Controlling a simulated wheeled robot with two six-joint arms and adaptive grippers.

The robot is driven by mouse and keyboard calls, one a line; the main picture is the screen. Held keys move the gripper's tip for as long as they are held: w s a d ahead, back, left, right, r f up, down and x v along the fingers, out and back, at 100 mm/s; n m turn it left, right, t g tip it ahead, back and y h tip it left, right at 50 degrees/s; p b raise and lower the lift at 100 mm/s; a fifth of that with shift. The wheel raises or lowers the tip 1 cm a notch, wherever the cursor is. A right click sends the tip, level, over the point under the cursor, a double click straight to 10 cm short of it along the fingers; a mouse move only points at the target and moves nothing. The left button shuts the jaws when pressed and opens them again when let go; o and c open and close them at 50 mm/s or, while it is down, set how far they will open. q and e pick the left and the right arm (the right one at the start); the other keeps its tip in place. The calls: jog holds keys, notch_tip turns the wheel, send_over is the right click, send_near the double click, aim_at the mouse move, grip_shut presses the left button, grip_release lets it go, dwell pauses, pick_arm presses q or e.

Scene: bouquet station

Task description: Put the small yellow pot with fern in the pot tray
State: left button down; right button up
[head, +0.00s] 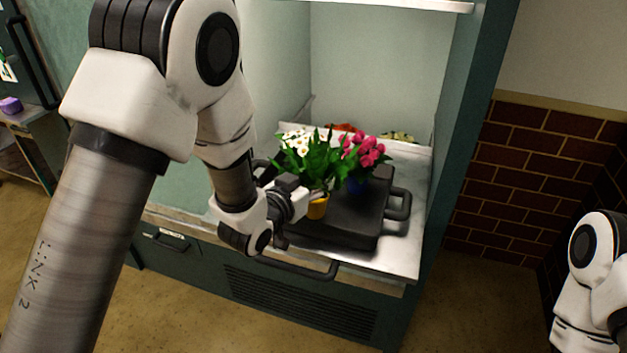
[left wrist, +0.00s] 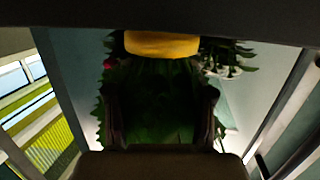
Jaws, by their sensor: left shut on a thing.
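The small yellow pot (head: 317,209) shows just past my left gripper (head: 308,195), over the near left part of the black pot tray (head: 345,226). I cannot tell whether the pot touches the tray. In the left wrist view the yellow pot (left wrist: 162,45) is at the top, with the dark green fern (left wrist: 155,105) filling the space between the fingers. My left gripper (left wrist: 160,120) is shut on the potted fern. At the right edge of the head view only part of my right arm shows, without its gripper.
On the tray stand white flowers (head: 297,143) and pink flowers (head: 372,152) in a blue pot (head: 357,186), close behind the yellow pot. The tray has a side handle (head: 399,204). It lies on a metal counter (head: 408,244) in a green cabinet with side walls.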

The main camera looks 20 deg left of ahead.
pick_arm(q)
jog(key=shift+c, duration=2.1)
grip_release()
jog(key=shift+r, duration=0.15)
jog(key=v, duration=0.6)
jog(key=shift+s+a+b, duration=0.1)
jog(key=shift+s+b, duration=0.25)
jog(key=shift+s, duration=0.05)
jog(key=p+v, duration=0.5)
jog(key=p, duration=0.6)
jog(key=shift+s+r+p, duration=0.1)
jog(key=shift+s+p, duration=0.05)
jog(key=shift+p, duration=0.25)
